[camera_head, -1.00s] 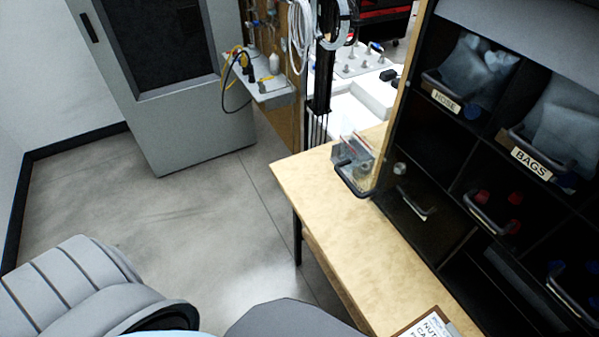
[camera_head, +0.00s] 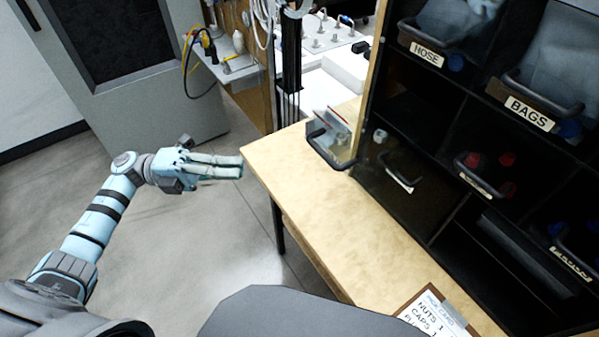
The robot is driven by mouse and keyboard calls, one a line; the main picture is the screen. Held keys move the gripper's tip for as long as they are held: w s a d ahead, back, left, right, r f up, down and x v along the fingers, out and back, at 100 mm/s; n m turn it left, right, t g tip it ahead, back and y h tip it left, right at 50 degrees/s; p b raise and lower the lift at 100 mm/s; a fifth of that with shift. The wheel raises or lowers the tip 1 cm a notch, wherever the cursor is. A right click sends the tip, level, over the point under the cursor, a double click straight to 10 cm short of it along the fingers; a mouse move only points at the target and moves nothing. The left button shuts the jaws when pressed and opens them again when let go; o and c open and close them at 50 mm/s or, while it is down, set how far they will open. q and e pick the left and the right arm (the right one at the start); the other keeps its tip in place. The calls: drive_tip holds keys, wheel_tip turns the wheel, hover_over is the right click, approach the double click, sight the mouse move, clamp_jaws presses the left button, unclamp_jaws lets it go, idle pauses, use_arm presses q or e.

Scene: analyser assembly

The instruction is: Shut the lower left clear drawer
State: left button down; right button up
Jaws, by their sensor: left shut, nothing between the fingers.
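A clear-fronted drawer (camera_head: 389,203) with a dark handle and a pale label sits low in the left column of the dark cabinet. I cannot tell how far it stands out. A clear bin (camera_head: 323,128) with a dark handle and bagged contents stands at the cabinet's left edge, over the table's far end. My left gripper (camera_head: 241,167) is shut and empty, its fingers pointing right. In the picture it is at the table's left corner, left of the bin and the drawer and apart from both. My right gripper is out of view.
The wooden table (camera_head: 335,225) is mostly bare before the cabinet. A clipboard (camera_head: 432,315) lies at its near end. A grey cabinet (camera_head: 140,85) stands at the back left. Open floor lies left of the table.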

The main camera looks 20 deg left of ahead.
use_arm(q)
drive_tip(key=shift+m+g, duration=0.5)
drive_tip(key=w+d+p, duration=0.1)
drive_tip(key=d, duration=0.3)
drive_tip(key=w+d+r+p, duration=0.1)
drive_tip(key=d, duration=0.3)
drive_tip(key=w+d+r+p, duration=0.1)
drive_tip(key=d+p, duration=0.1)
drive_tip(key=d, duration=0.2)
drive_tip(key=shift+d+r, duration=0.15)
drive_tip(key=shift+d, duration=0.05)
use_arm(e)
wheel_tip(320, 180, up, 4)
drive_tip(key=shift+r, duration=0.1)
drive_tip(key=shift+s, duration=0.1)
